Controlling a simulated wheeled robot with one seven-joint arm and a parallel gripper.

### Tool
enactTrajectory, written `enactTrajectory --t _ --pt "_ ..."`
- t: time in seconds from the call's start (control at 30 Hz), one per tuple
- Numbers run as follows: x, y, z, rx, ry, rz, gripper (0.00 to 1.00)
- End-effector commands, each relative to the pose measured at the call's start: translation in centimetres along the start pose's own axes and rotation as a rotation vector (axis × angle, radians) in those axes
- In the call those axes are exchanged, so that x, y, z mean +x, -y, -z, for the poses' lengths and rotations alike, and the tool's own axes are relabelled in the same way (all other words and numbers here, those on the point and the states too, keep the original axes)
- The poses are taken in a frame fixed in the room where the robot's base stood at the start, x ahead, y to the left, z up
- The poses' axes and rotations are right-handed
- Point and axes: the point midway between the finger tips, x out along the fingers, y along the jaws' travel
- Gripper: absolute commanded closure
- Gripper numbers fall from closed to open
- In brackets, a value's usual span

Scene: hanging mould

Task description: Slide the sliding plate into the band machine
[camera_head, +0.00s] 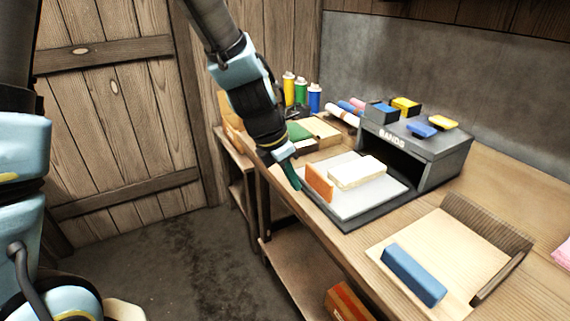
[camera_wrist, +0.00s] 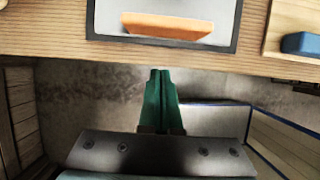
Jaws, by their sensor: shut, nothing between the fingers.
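The band machine (camera_head: 428,149) is a dark grey box marked BANDS with an open front, standing on the workbench. The sliding plate (camera_head: 352,205) is a pale sheet in a dark frame, lying out in front of the opening. An orange upright block (camera_head: 319,183) and a cream-white block (camera_head: 357,172) rest on the plate. My gripper (camera_head: 295,185) has green fingers that are shut and empty, at the plate's left, outer edge. In the wrist view the closed fingertips (camera_wrist: 160,72) point at the bench edge, below the plate's frame (camera_wrist: 160,42) and the orange block (camera_wrist: 166,25).
A wooden board (camera_head: 440,245) with a blue block (camera_head: 413,274) lies at the right front. Coloured bottles (camera_head: 301,91) and a green block (camera_head: 298,131) stand behind my gripper. Blue and yellow blocks sit on top of the machine. Open floor (camera_head: 180,260) lies left of the bench.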

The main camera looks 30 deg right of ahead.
Motion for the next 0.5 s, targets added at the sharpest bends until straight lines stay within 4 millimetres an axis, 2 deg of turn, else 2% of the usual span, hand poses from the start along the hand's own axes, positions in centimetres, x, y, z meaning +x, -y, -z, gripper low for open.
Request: enactTrajectory --t 0.03,0.2,0.5 --pt "-0.1 0.1 -1.3 0.007 0.002 0.001 1.00" --pt "0.7 0.1 -3.0 0.006 0.001 0.001 1.00" --pt "1.1 0.0 -3.7 0.003 0.001 -0.001 1.00"
